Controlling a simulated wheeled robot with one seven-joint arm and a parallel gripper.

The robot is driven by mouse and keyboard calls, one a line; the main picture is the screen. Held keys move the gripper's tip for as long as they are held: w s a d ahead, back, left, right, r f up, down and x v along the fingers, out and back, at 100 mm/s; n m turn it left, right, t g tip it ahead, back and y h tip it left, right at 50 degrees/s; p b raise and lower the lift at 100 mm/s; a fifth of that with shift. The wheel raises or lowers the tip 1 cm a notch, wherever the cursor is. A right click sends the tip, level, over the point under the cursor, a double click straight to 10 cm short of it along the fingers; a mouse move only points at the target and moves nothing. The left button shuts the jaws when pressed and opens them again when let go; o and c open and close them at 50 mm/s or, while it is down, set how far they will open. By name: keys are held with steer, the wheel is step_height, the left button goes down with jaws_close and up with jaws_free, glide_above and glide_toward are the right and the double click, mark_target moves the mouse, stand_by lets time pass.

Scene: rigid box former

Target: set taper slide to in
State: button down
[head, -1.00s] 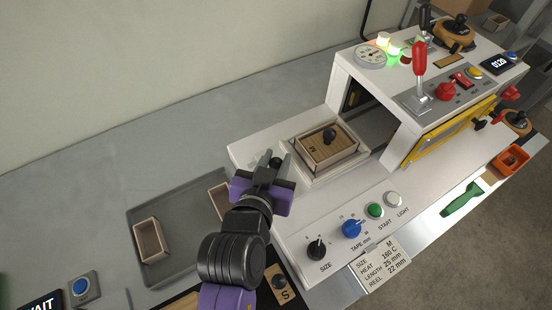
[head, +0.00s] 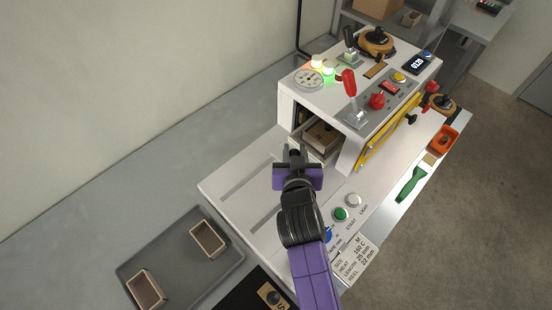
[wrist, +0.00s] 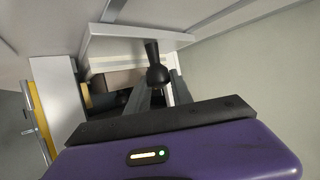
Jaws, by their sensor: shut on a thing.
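The taper slide (head: 329,156) is a pale plate, now mostly under the machine's housing at the end of two grooves in the white deck. A wooden box form (head: 322,137) rides on it inside the opening, partly hidden by the housing and my gripper. My gripper (head: 295,151) is at the slide's near side, at the mouth of the opening, shut on the slide's black knob. In the wrist view the dark knob (wrist: 156,72) stands between the fingers.
The white housing (head: 335,90) stands over the opening, with a red-handled lever (head: 349,84) on top. A yellow-framed guard (head: 385,135) is on its right side. The deck left of the arm is clear. A grey tray (head: 180,262) with two small boxes lies lower left.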

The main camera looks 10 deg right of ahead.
steer(key=shift+w+d, duration=0.5)
steer(key=shift+d, duration=0.3)
steer(key=shift+w+d, duration=0.5)
steer(key=shift+d, duration=0.25)
steer(key=c, duration=1.1)
jaws_free()
steer(key=shift+s+a+r, duration=0.15)
steer(key=shift+s+a, duration=0.05)
steer(key=shift+s, duration=0.2)
steer(key=v, duration=0.5)
steer(key=shift+s+r+b, duration=0.1)
steer(key=shift+s+b, duration=0.3)
steer(key=shift+s+r, duration=0.25)
steer(key=shift+s, duration=0.25)
